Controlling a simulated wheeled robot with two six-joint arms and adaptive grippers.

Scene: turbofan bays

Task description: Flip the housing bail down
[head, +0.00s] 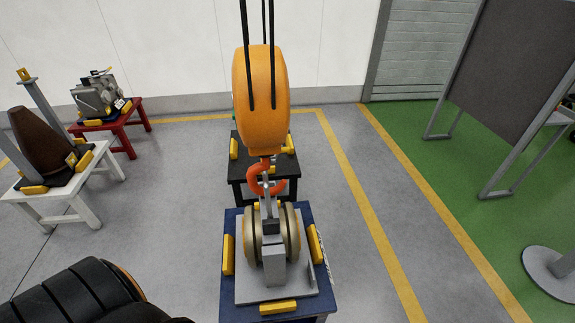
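The housing (290,238) has two round gold-brown sides with dark bands and a grey block (273,265) in front. It sits on a grey plate (250,292) on a blue stand. A narrow grey upright piece (268,205), which looks like the bail, rises from its top. An orange-red hook (280,186) hangs from an orange hoist block (262,100) right above the housing. The upright piece overlaps the hook in the picture; I cannot tell whether they are joined. Neither of my grippers is in view.
Yellow pads (278,308) edge the blue stand (228,306). A black stand (237,170) is behind it. White (95,165) and red (122,138) tables with parts stand left. A black ribbed object (75,290) fills the lower left.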

